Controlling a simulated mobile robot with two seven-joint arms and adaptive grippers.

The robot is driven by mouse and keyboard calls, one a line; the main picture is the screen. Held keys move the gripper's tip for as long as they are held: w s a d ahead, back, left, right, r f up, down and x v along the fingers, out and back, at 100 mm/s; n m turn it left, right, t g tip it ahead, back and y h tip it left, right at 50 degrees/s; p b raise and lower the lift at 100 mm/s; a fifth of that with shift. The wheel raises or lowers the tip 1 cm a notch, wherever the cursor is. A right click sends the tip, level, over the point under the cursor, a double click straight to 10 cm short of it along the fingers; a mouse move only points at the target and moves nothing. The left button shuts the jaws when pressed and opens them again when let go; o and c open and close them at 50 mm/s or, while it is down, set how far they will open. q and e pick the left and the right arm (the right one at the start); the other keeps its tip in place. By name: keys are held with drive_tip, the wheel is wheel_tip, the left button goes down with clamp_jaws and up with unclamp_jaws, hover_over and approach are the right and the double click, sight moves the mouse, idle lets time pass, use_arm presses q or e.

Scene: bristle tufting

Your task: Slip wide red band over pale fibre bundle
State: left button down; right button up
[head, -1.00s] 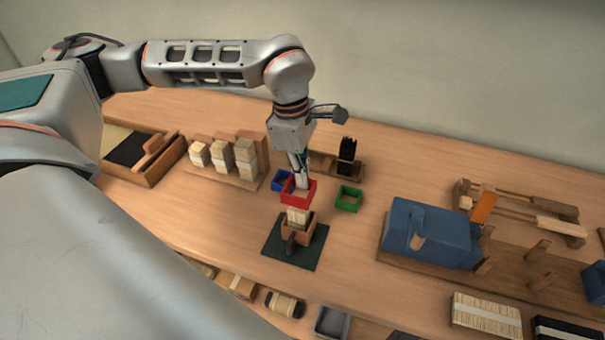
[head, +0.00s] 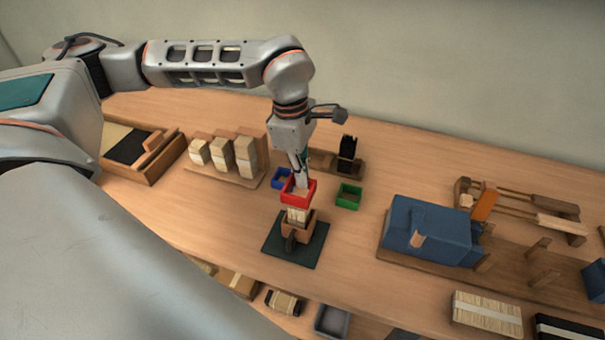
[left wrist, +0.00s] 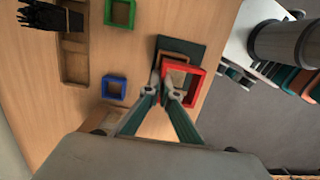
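The wide red band (head: 298,196) is a square open frame. My left gripper (head: 301,182) is shut on one of its walls and holds it in the air. In the left wrist view the fingertips (left wrist: 169,78) pinch the near-left wall of the red band (left wrist: 202,86). The pale fibre bundle (head: 297,215) stands upright in a brown wooden holder (head: 303,229) on a dark green mat (head: 314,252). In the head view the band appears just above the bundle and hides its top; I cannot tell whether they touch. My right gripper is not in view.
A blue band (head: 281,180) and a green band (head: 349,196) lie on the table nearby. Pale bundles (head: 223,153) stand on a rack at left, dark bristles (head: 346,150) behind. A blue block device (head: 428,230) stands at right.

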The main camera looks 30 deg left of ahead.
use_arm(q)
drive_tip(key=shift+f+b, duration=0.95)
drive_tip(key=shift+f, duration=0.75)
drive_tip(key=shift+s, duration=0.1)
drive_tip(key=c, duration=2.2)
unclamp_jaws()
drive_tip(key=shift+f, duration=0.1)
drive_tip(key=o, duration=0.6)
